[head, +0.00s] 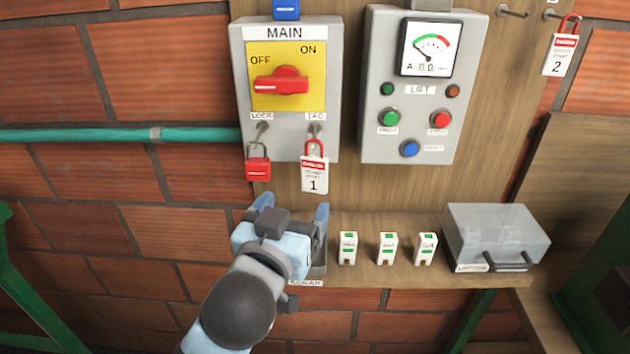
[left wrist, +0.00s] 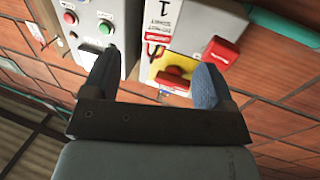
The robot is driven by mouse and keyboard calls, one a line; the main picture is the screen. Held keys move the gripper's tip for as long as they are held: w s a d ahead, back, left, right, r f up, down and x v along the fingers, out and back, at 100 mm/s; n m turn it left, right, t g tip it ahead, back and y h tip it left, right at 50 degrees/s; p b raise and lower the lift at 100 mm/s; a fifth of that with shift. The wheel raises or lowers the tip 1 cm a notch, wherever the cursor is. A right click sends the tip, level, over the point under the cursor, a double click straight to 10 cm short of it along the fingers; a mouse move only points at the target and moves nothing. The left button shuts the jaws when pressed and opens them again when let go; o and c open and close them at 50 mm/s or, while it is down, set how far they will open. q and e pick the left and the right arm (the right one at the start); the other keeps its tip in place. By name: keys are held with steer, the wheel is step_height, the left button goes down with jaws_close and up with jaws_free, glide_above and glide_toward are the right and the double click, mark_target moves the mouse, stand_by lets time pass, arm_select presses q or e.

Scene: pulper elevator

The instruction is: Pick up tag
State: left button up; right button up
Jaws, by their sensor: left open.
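A white tag with a red band and "1" (head: 314,177) hangs by a red shackle under the TAG label of the MAIN box. A similar tag marked "2" (head: 560,55) hangs from a hook at the far upper right. My left gripper (head: 292,207) is open and empty, just below tag 1, in front of the shelf's left end. In the left wrist view its two fingers (left wrist: 157,60) are spread apart, with tag 1 (left wrist: 163,15) beyond them near the top edge. Neither finger clearly touches it. My right gripper is not in view.
The MAIN box has a red rotary switch (head: 281,82) turned to OFF. A red padlock (head: 257,168) hangs left of tag 1. A LIFT panel (head: 415,130) is to the right. The shelf (head: 370,277) holds several small white blocks and a clear-lidded box (head: 497,235).

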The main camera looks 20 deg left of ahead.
mark_target(313, 169)
arm_select(q)
steer(key=w, duration=0.6)
steer(key=shift+w+a+r+p, duration=0.1)
steer(key=shift+w+r+p, duration=0.05)
steer(key=shift+w+p, duration=0.15)
steer(key=w, duration=0.1)
steer(key=w+p, duration=0.1)
steer(key=w, duration=0.3)
steer(key=shift+a+r, duration=0.1)
steer(key=shift+r, duration=0.3)
steer(key=shift+w, duration=0.3)
steer(key=shift+c, duration=0.3)
steer(key=c, duration=1)
